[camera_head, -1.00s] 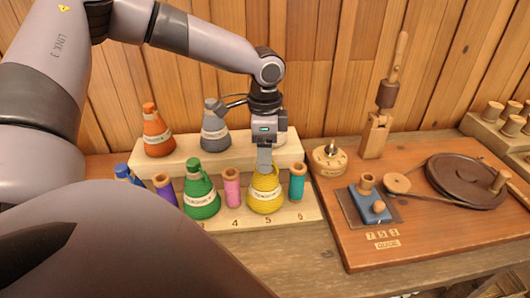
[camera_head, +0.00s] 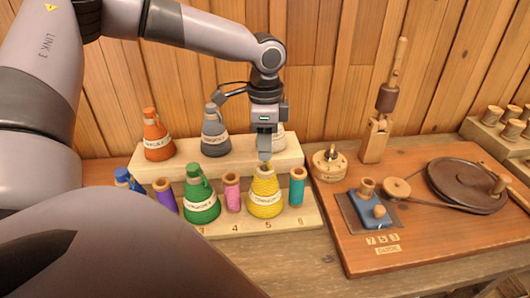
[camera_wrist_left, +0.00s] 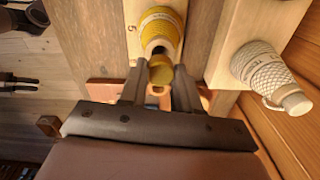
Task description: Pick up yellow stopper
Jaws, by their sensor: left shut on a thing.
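The yellow flask (camera_head: 265,198) stands upright on the front step of the rack, with a label around its body; in the wrist view its open neck shows (camera_wrist_left: 160,28). My left gripper (camera_head: 264,154) is directly above that neck, pointing down. In the wrist view its fingers (camera_wrist_left: 159,88) are shut on the yellow stopper (camera_wrist_left: 161,72), which is out of the neck and close to its mouth. In the head view the stopper is mostly hidden by the fingertips.
On the stepped rack (camera_head: 235,222), the green flask (camera_head: 200,200), pink spool (camera_head: 232,192) and teal spool (camera_head: 297,187) flank the yellow flask. Orange (camera_head: 156,137), grey (camera_head: 214,135) and white flasks (camera_wrist_left: 262,72) stand on the upper step. A board with a wheel (camera_head: 467,184) lies right.

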